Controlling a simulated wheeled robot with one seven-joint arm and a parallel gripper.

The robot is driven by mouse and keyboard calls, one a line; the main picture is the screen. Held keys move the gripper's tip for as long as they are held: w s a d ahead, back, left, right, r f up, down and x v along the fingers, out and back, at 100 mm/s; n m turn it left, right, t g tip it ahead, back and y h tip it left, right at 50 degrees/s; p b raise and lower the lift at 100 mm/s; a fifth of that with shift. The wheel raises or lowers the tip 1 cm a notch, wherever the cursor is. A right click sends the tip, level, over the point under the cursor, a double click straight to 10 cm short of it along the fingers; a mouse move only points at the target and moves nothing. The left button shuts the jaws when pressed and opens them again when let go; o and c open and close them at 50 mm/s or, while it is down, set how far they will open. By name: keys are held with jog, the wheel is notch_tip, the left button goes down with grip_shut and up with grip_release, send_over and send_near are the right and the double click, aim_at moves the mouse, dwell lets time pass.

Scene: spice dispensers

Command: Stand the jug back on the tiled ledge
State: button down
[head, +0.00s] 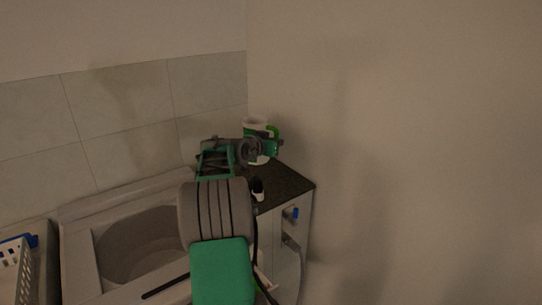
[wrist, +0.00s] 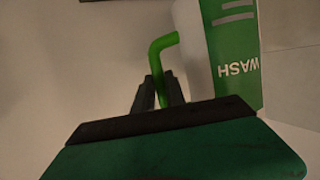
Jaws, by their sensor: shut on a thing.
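The jug (head: 256,122) is white with green parts and a green handle, at the far end of the counter near the wall corner. My gripper (head: 264,144) is at the jug. In the wrist view my gripper (wrist: 160,98) is shut on the green handle (wrist: 163,44). A white and green surface with upside-down WASH lettering (wrist: 236,45) is beside the handle and appears to be the jug's side. My gripper hides the jug's lower part, so I cannot tell whether its base touches the counter. No separate tiled ledge is clear; pale tiles (head: 120,105) cover the back wall.
The dark countertop (head: 290,184) ends at a front corner above white cabinets. A small black and white item (head: 258,189) stands on it beside my arm. A sink (head: 140,245) lies to the left. A white basket (head: 14,268) is at the far left. A plain wall closes the right.

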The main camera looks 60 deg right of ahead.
jog(key=shift+w+d+f+p, duration=0.45)
jog(key=shift+d+f, duration=0.25)
jog(key=shift+f, duration=0.85)
jog(key=shift+w+d+f+p, duration=0.3)
jog(key=shift+w+d+f, duration=0.35)
jog(key=shift+f, duration=0.85)
jog(key=shift+w+d+f+p, duration=0.4)
jog(key=shift+d+f, duration=0.35)
jog(key=shift+f, duration=0.8)
jog(key=c, duration=1.4)
grip_release()
